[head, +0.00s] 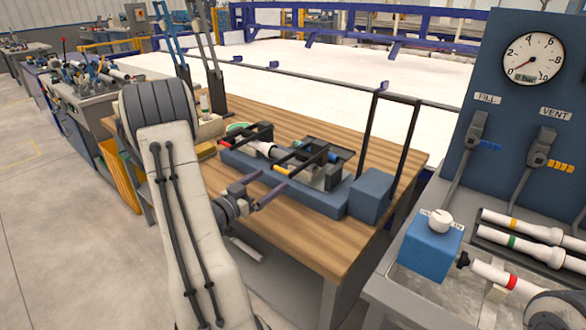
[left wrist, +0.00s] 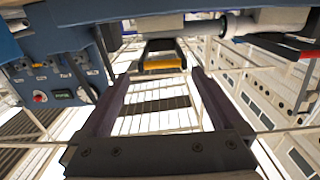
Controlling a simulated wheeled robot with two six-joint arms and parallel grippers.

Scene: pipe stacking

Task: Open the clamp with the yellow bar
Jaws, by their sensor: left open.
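In the left wrist view, a yellow bar (left wrist: 162,65) crosses a black clamp handle (left wrist: 158,48), beyond and between my fingertips, with a visible gap. My left gripper (left wrist: 160,78) is open and nothing is between its fingers. In the head view, my left gripper (head: 275,182) is at the front edge of the blue clamp fixture (head: 316,196) on the wooden table. My right gripper is not seen.
A blue box (head: 371,199) and a tall black frame stand at the table's right end. To the right, a bench (head: 399,294) holds pipes and a gauge panel (head: 530,110). Bare wood (head: 308,243) lies in front of the fixture.

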